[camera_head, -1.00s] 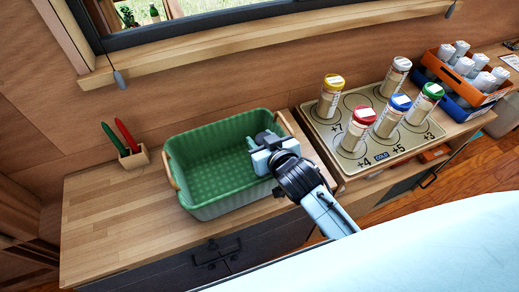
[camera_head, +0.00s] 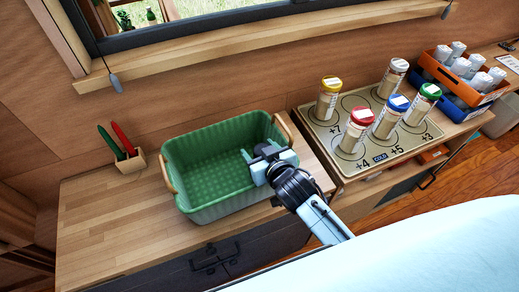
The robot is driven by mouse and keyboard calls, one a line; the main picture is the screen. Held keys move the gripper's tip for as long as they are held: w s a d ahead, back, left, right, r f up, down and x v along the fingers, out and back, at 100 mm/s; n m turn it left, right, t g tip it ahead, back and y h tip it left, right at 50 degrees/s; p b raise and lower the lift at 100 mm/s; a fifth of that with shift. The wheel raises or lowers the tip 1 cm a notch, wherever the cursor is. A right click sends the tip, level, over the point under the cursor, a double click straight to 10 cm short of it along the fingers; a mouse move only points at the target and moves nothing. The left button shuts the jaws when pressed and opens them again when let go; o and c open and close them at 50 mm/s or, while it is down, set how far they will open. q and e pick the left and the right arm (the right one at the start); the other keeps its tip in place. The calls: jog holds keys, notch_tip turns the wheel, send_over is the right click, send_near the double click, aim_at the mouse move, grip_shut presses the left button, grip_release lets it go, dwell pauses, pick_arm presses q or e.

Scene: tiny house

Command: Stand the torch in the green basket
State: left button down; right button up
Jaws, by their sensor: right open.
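The green basket (camera_head: 181,165), with wooden handles at its ends, stands on the wooden counter. Its visible floor looks bare at the left and middle. My right gripper (camera_head: 256,150) is open over the right end of the basket, with its fingers pointing into it. A dark rounded shape shows at the gripper; I cannot tell whether it is part of the gripper or something else. I cannot make out a torch; the gripper and wrist hide the basket's right front corner. My left gripper is not in view.
A wooden holder (camera_head: 131,170) with red and green handled tools stands left of the basket. A board (camera_head: 323,125) with several color-capped jars is to the right, beyond it an orange crate (camera_head: 444,74) of bottles. The counter's left part (camera_head: 100,220) is clear.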

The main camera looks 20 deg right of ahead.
jog(key=shift+r, duration=0.25)
jog(key=v, duration=1.2)
jog(key=shift+p, duration=0.45)
